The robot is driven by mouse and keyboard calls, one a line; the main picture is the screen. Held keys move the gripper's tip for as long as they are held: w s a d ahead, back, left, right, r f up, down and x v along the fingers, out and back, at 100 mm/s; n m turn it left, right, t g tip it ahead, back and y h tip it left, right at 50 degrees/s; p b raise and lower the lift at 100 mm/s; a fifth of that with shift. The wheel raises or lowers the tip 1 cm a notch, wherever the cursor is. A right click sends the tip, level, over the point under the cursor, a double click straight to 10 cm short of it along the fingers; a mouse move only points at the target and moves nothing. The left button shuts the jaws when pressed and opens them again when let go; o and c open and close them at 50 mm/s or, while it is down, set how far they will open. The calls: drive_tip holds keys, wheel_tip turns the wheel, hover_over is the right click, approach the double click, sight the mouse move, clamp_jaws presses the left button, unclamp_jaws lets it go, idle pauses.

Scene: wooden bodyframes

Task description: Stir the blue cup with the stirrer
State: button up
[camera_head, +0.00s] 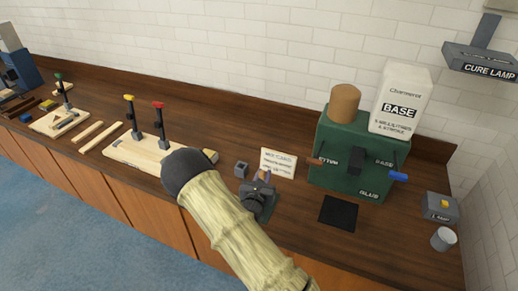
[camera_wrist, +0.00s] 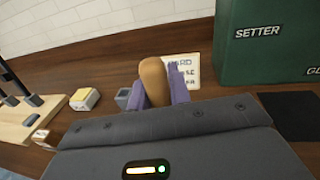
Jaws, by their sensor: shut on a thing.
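My gripper (camera_head: 263,178) is over the counter, in front of the small white sign. In the wrist view its two purple fingers (camera_wrist: 156,80) are shut on a tan, rounded piece (camera_wrist: 153,76), which may be the stirrer's handle. The rest of that piece is hidden by the fingers and the gripper body. A pale grey cup (camera_head: 443,239) stands upright at the far right of the counter, well apart from my gripper. I cannot make out a clearly blue cup, and the inside of the grey cup is unclear.
A green dispenser (camera_head: 340,180) stands behind and right of my gripper, with a dark mat (camera_head: 339,212) before it. A small grey holder (camera_head: 241,169) is just left of the gripper. A lamp box (camera_head: 440,206) stands behind the cup. Wooden clamp boards (camera_head: 130,151) are at left.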

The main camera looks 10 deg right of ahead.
drive_tip(key=w+r+m+g+h+p, duration=0.1)
drive_tip(key=w+r+g+p, duration=0.1)
drive_tip(key=w+r, duration=0.2)
drive_tip(key=w, duration=0.2)
drive_tip(key=shift+w+r+h, duration=0.4)
drive_tip(key=shift+f, duration=0.15)
drive_tip(key=shift+f+b, duration=3.65)
drive_tip(key=shift+f, duration=1.65)
